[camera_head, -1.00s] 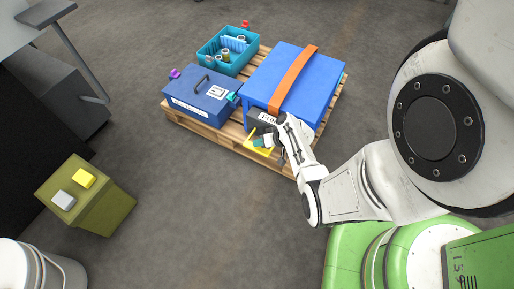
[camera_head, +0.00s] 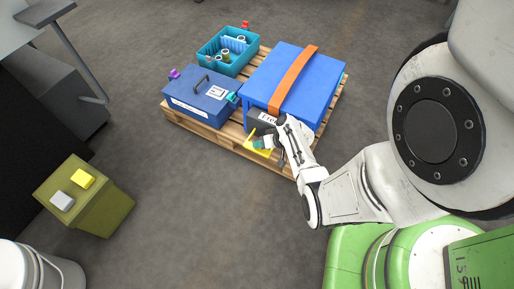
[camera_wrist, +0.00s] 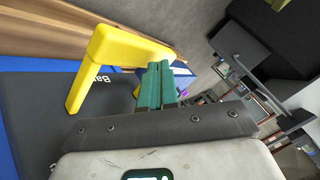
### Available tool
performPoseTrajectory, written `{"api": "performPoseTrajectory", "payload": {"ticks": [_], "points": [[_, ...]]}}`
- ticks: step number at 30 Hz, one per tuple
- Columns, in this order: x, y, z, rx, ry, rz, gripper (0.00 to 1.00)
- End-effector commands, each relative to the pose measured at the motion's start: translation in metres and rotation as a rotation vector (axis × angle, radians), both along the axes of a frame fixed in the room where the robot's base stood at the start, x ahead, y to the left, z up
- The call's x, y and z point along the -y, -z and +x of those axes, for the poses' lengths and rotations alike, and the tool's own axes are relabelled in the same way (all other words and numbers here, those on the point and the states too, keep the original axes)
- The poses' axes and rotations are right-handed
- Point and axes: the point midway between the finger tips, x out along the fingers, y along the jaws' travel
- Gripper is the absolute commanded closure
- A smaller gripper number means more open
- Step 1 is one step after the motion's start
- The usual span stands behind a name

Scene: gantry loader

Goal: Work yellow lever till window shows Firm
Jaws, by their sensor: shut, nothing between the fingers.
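The yellow lever (camera_head: 255,143) sits low at the front of the big blue box, below a dark unit (camera_head: 256,125). In the wrist view the lever (camera_wrist: 118,47) is a bent yellow bar standing out from a dark face (camera_wrist: 60,110). My gripper (camera_head: 263,143) is at the lever; in the wrist view its teal fingers (camera_wrist: 161,82) are shut, with nothing between them, close beside the bar. I cannot tell whether they touch it. A white label (camera_head: 267,118) on the dark unit is partly hidden by my arm. No window reading of Firm is legible.
An orange strap (camera_head: 294,75) crosses the big blue box (camera_head: 320,85). A smaller blue case (camera_head: 195,105) and a teal crate (camera_head: 215,65) share the wooden pallet (camera_head: 225,140). An olive pedestal (camera_head: 100,205) with yellow and grey buttons stands left. The floor between is clear.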

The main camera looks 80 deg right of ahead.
Motion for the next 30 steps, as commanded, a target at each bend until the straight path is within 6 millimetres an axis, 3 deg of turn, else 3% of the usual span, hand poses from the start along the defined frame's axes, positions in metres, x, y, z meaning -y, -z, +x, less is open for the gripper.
{"api": "performPoseTrajectory", "payload": {"ticks": [30], "points": [[0.000,0.011,0.000,-0.001,0.001,0.000,1.00]]}}
